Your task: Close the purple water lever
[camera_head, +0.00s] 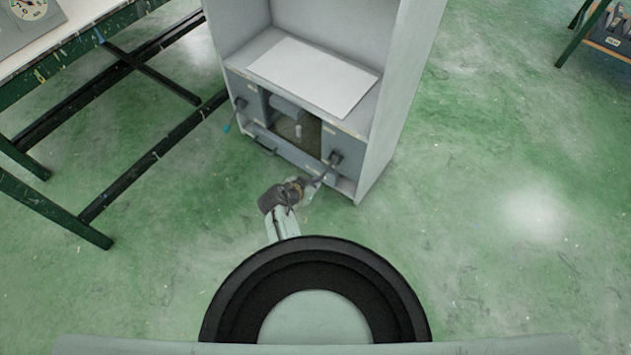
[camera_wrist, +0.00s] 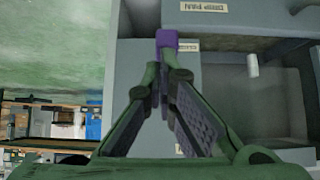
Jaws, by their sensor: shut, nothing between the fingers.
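The purple water lever (camera_wrist: 167,40) shows in the wrist view as a small purple block in front of the grey cabinet face. My gripper (camera_wrist: 162,68) is just below it in that view, with its fingertips close together and nothing between them. The fingertips look very near the lever; I cannot tell whether they touch it. In the head view my gripper (camera_head: 318,180) reaches the lower right front of the grey cabinet (camera_head: 377,140). The lever's purple colour cannot be made out there.
A white panel (camera_head: 314,76) lies on the cabinet's shelf. Below it is an open recess with a small white cylinder (camera_wrist: 252,65). A "DRIP PAN" label (camera_wrist: 207,7) appears upside down. A green-framed table (camera_head: 100,22) stands left.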

